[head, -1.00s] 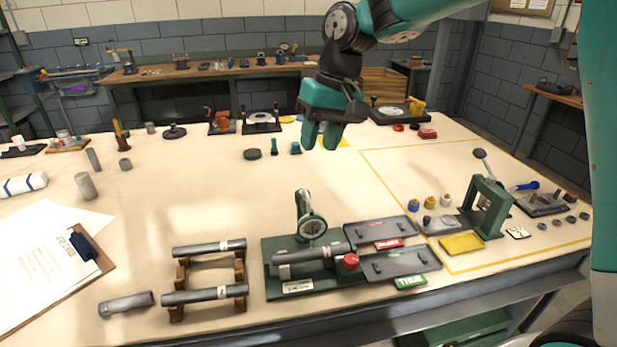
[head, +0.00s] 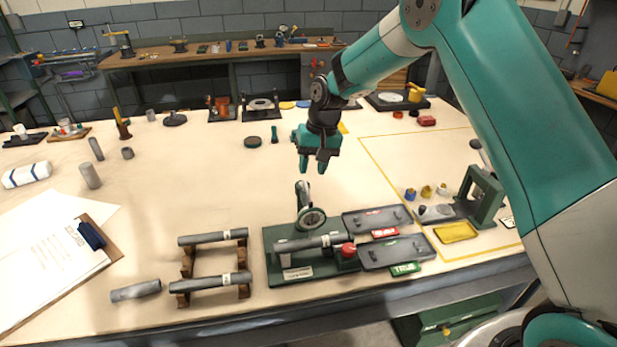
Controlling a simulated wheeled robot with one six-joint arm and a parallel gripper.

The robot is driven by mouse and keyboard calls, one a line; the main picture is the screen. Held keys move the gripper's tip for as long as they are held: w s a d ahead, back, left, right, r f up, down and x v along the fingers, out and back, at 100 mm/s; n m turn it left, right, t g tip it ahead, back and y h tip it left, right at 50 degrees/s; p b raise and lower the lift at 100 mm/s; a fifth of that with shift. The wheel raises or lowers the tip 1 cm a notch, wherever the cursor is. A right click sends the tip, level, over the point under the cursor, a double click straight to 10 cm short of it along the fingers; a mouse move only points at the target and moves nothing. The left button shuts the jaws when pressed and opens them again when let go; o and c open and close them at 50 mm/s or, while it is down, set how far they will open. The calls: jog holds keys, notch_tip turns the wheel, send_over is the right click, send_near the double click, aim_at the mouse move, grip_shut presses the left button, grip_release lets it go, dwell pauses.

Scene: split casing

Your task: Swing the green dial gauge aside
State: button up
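The green dial gauge (head: 311,218) stands on a green fixture base (head: 290,279) near the front of the table. Its arm rises at the back and its round face hangs over a grey cylinder (head: 308,243) lying across the fixture. A red knob (head: 348,250) sits at the cylinder's right end. My gripper (head: 314,169) points down above and behind the gauge, apart from it. Its two fingers are spread and nothing shows between them.
A rack (head: 213,263) with grey cylinders stands left of the fixture. Two grey trays (head: 396,252) with red and green labels lie to its right. A green press (head: 484,196) stands further right. The table behind the gauge is mostly clear.

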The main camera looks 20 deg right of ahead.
aim_at(307, 187)
jog(key=f, duration=0.2)
jog(key=a+f+p, duration=0.1)
jog(key=f, duration=0.2)
jog(key=shift+w, duration=0.1)
grip_shut()
